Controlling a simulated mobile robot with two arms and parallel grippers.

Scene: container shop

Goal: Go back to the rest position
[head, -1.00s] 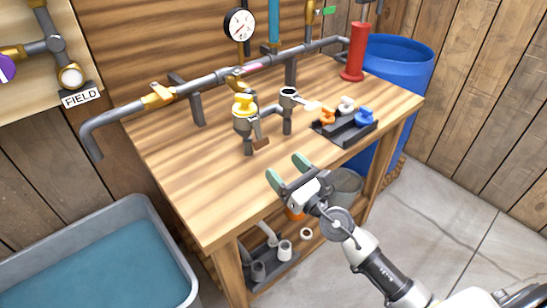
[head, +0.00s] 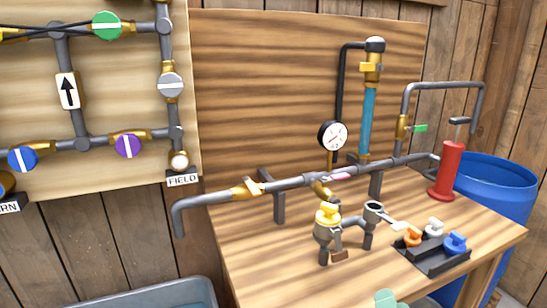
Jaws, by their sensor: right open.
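Of my right gripper (head: 388,299), only a green fingertip shows at the bottom edge of the head view. It is in front of the wooden workbench (head: 245,262), near the bench's front side. The rest of this gripper and its arm are below the picture. Nothing is seen held at the visible fingertip. My left gripper is not in view.
On the bench stand a pipe with a yellow valve (head: 328,215), an open pipe fitting (head: 374,208), a black tray (head: 433,258) with orange, white and blue handles, and a red pump (head: 447,172). A blue barrel (head: 505,190) stands right, a grey tub (head: 165,292) lower left.

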